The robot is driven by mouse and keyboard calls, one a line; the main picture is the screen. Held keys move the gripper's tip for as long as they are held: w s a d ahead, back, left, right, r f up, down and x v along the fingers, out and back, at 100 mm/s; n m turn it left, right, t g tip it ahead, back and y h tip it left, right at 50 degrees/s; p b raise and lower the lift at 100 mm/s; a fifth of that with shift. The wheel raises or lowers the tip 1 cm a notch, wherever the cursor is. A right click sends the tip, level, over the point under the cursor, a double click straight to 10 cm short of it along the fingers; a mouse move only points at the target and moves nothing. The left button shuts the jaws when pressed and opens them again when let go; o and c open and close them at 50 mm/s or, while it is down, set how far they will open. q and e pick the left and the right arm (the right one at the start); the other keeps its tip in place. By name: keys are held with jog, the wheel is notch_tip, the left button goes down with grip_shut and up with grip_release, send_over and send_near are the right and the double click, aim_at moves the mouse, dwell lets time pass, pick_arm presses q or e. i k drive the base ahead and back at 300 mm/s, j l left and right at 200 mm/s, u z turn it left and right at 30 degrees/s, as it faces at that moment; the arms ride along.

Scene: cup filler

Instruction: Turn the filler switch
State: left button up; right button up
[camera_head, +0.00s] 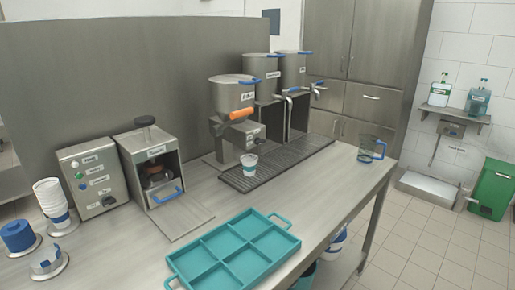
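A row of three steel fillers stands on the counter. The nearest filler (232,95) has a round steel hopper with a blue-handled lid, an orange handle (241,114) and a steel box below it. Small dark details, possibly the switch (257,131), show on the front of that box, but they are too small to tell their setting. Neither of my grippers is in view.
A teal compartment tray (233,250) lies empty on the front counter. An open steel machine (151,165), a button box (94,178) and stacked cups (52,200) stand at left. A clear jug (373,142) stands near the right end. Counter between tray and grate is clear.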

aim_at(258, 141)
jog(key=i+l+u, duration=0.1)
jog(key=l, duration=0.25)
jog(key=i+l+u, duration=0.1)
jog(key=l, duration=0.25)
jog(key=i+l+u, duration=0.1)
jog(key=l, duration=0.3)
jog(key=i, duration=0.1)
